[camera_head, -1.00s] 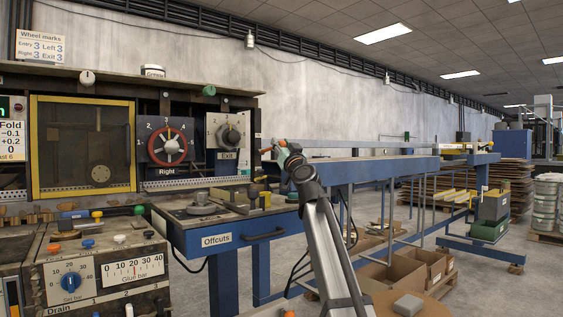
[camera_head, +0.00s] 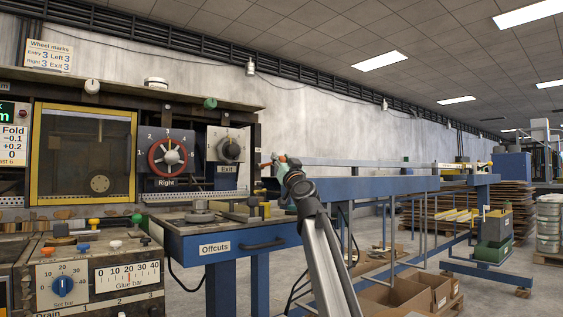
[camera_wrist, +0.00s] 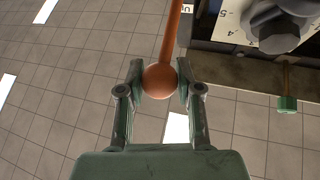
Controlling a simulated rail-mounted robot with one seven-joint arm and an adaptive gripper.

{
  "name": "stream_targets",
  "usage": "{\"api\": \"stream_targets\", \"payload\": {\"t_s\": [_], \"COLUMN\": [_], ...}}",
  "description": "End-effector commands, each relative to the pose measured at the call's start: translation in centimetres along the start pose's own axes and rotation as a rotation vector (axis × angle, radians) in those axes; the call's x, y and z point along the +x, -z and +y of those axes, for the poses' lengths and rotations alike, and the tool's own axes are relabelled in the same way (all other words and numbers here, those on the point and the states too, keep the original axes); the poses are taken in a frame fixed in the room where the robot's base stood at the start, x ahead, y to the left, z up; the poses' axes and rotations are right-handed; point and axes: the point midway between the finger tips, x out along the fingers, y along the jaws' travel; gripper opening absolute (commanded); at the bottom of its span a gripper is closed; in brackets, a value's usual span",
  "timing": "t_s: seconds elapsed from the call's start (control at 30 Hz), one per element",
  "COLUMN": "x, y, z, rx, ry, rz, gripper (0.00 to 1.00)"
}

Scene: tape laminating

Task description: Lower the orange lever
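The orange lever (camera_wrist: 171,35) is a thin rod ending in a round orange ball. In the wrist view it comes down from the top edge, and the ball (camera_wrist: 160,81) sits between my gripper's fingertips. My gripper (camera_wrist: 160,78) appears shut on the ball, with a fingertip against each side. In the head view my gripper (camera_head: 273,160) is at the machine's right end, beside the Exit dial (camera_head: 229,149). Only a short orange piece of the lever (camera_head: 263,164) shows there.
A blue bench marked Offcuts (camera_head: 232,246) stands below my arm. The red Right wheel (camera_head: 168,157) is left of the Exit dial. In the wrist view, a dark machine housing with a dial (camera_wrist: 278,25) and a green knob (camera_wrist: 287,104) are close on the right.

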Motion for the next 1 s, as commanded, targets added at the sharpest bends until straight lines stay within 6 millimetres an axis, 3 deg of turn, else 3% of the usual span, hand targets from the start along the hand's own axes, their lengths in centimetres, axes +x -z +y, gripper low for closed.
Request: {"api": "stream_targets", "payload": {"t_s": [0.07,0.47,1.0], "x": [0.1,0.3,4.5], "y": [0.1,0.5,7.5], "z": [0.0,-0.1,-0.9], "rx": [0.0,0.001,0.0], "ry": [0.0,0.001,0.0], "rz": [0.0,0.001,0.002], "gripper": [0.59,0.59,0.59]}}
